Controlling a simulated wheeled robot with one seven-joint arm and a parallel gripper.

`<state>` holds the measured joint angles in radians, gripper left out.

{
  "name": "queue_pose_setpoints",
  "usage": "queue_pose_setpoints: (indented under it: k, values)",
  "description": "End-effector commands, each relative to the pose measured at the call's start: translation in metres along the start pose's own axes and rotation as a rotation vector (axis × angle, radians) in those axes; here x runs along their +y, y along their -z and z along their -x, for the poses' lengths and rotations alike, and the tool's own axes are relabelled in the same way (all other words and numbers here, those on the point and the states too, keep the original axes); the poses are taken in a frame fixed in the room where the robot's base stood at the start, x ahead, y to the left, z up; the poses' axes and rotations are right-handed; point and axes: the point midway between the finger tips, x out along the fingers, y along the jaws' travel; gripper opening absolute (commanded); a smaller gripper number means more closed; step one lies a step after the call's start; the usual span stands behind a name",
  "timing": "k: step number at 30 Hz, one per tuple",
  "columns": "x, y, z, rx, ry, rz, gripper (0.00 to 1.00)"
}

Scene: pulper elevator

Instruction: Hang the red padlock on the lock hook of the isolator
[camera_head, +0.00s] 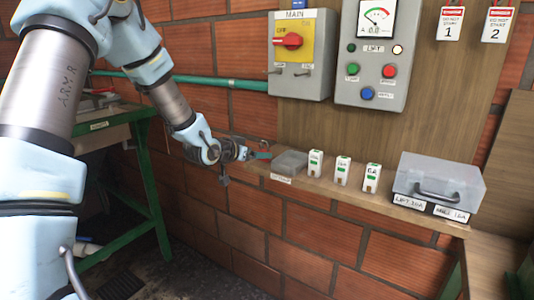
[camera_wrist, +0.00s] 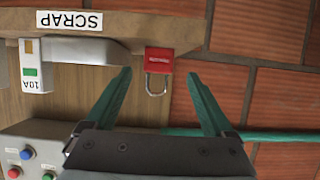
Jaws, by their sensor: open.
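The red padlock (camera_wrist: 158,60) sits at the end of the wooden shelf in the wrist view, its silver shackle pointing down in that picture. My gripper (camera_wrist: 159,75) is open, with its two green fingers apart. The padlock shows between the fingertips, with gaps on both sides. In the head view my gripper (camera_head: 262,154) is at the shelf's left end and I cannot make out the padlock there. The isolator (camera_head: 291,50) is a grey box marked MAIN with a yellow plate and red handle. Small metal hooks (camera_head: 304,74) stick out under the plate; their labels are unclear.
The shelf (camera_head: 330,190) also holds a grey tray (camera_head: 290,162), several white fuse blocks (camera_head: 342,170) and a grey handled box (camera_head: 437,182). A control panel (camera_head: 378,70) hangs right of the isolator. A teal pipe (camera_head: 225,82) runs along the brick wall. A green-legged table (camera_head: 150,190) stands left.

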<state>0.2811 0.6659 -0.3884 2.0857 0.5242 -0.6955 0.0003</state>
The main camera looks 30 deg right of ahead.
Motion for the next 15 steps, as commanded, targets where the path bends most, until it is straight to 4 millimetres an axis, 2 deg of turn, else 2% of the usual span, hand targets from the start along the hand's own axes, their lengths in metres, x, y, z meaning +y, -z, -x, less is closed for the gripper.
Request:
queue_pose_setpoints:
  k: [8,15]
  values:
    - [0.002,0.002,-0.019,-0.003,0.000,0.002,0.88]
    - [0.005,0.002,-0.050,-0.002,0.000,0.001,0.88]
